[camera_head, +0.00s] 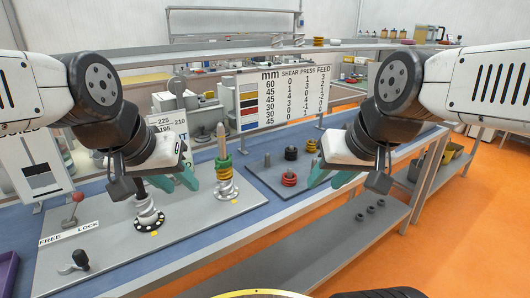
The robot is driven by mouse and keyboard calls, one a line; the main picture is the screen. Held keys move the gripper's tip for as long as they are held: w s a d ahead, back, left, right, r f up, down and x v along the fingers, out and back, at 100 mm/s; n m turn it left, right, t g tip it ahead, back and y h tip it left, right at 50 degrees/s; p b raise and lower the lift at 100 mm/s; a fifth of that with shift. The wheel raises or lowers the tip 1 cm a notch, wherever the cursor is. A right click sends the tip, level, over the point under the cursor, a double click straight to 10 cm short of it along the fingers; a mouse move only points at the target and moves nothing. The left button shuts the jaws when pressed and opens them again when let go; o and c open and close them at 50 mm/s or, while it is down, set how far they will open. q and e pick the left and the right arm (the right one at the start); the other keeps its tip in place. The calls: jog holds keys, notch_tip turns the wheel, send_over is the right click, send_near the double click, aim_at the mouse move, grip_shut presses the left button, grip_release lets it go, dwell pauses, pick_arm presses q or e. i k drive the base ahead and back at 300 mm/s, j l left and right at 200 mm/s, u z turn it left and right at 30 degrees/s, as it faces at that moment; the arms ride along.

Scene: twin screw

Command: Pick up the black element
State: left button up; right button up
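A short black element (290,153) stands upright on the dark grey plate (262,180) on the right part of the bench. A red coiled element (288,179) is in front of it, and a yellow one (311,146) is to its right. My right gripper (329,178) hangs to the right of these, apart from the black element. Its teal fingers are spread, with nothing seen between them. My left gripper (176,182) is over the light grey board, between two upright shafts. Its teal fingers are also spread and look empty.
The left shaft (146,208) and the right shaft with green and yellow elements (223,165) stand on the board (190,222). A red-knobbed lever (75,205) and a black crank (78,261) are at left. A sign (283,97) stands behind. Several small dark rings lie on the lower shelf (330,243).

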aim_at(289, 156)
jog(key=i+l+u, duration=0.15)
jog(key=l+u, duration=0.25)
jog(key=i+l+u, duration=0.15)
jog(key=u, duration=0.25)
jog(key=i+l+u, duration=0.15)
jog(key=l, duration=0.7)
jog(key=l+u, duration=0.1)
jog(key=l, duration=0.75)
jog(key=i, duration=0.05)
